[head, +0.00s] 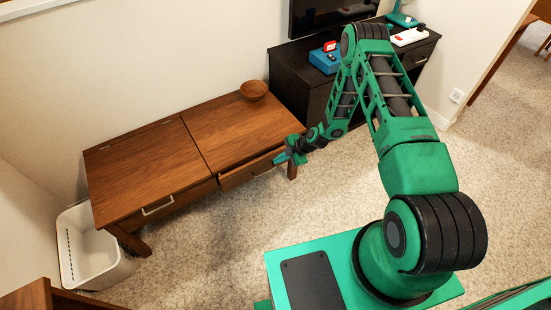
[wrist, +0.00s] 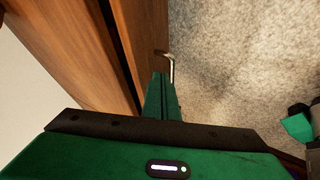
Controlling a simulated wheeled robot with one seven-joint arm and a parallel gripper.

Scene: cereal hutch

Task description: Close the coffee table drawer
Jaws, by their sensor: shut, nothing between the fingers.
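The wooden coffee table (head: 145,168) stands against the wall and has two drawers side by side. Its right drawer (head: 234,177) sticks out a little from under the top. In the wrist view, a dark gap separates this drawer's front (wrist: 150,28) from the table top (wrist: 75,45). The drawer's metal handle (wrist: 171,66) shows just beyond my fingertips. My gripper (head: 277,160) is shut and empty at the right part of the drawer front; its fingers (wrist: 161,82) lie close to the front and handle. I cannot tell if they touch.
A wooden bowl (head: 254,90) sits on the table's back right. A white bin (head: 88,255) stands left of the table. A dark cabinet (head: 318,98) with a blue box (head: 325,61) stands behind my arm. The carpet (head: 200,245) in front of the table is clear.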

